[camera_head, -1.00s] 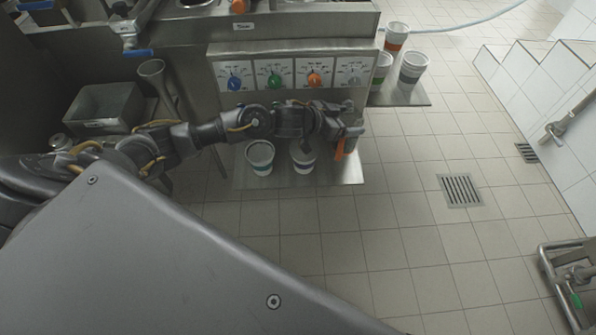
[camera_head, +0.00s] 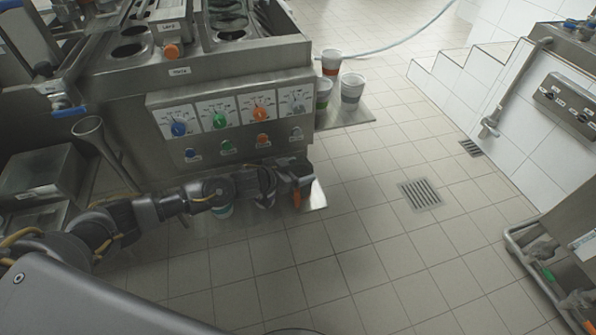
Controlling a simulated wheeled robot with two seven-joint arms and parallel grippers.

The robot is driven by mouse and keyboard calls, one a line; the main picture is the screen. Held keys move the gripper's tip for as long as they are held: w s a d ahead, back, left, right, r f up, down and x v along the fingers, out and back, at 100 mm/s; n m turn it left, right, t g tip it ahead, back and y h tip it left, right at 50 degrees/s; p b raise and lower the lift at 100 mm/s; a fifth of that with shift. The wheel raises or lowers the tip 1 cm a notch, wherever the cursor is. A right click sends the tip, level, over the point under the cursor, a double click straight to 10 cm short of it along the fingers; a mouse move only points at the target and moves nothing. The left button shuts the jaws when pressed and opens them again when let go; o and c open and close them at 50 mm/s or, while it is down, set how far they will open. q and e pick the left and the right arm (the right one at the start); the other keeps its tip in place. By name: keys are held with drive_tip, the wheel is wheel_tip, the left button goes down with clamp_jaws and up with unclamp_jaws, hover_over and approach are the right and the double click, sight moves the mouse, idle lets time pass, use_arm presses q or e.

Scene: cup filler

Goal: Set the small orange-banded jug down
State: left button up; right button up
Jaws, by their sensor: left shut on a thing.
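My left arm comes in from the left and crosses in front of the machine's lower tray (camera_head: 318,197). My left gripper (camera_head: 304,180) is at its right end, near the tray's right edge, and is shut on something. An orange part of the small orange-banded jug (camera_head: 297,196) shows at the fingers. The rest of it is hidden or too small to make out, and I cannot tell whether it touches the tray. My right gripper is out of view.
A cup (camera_head: 224,211) on the lower tray is mostly behind my arm. An orange-banded cup (camera_head: 331,63), a grey-banded cup (camera_head: 351,88) and a green-banded cup (camera_head: 323,91) stand on the side shelf (camera_head: 352,115). The floor right of the tray is clear, with a drain (camera_head: 420,194).

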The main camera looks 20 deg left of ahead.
use_arm(q)
drive_tip(key=shift+f, duration=0.2)
drive_tip(key=o, duration=1.7)
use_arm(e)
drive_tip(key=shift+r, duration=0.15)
use_arm(q)
drive_tip(key=shift+r, duration=0.1)
drive_tip(key=shift+s+a+r, duration=0.1)
drive_tip(key=shift+s, duration=0.05)
drive_tip(key=p+v, duration=0.1)
drive_tip(key=v, duration=1)
drive_tip(key=shift+s+a+r+p, duration=0.15)
drive_tip(key=shift+s+a+p, duration=0.05)
drive_tip(key=shift+s+p, duration=0.1)
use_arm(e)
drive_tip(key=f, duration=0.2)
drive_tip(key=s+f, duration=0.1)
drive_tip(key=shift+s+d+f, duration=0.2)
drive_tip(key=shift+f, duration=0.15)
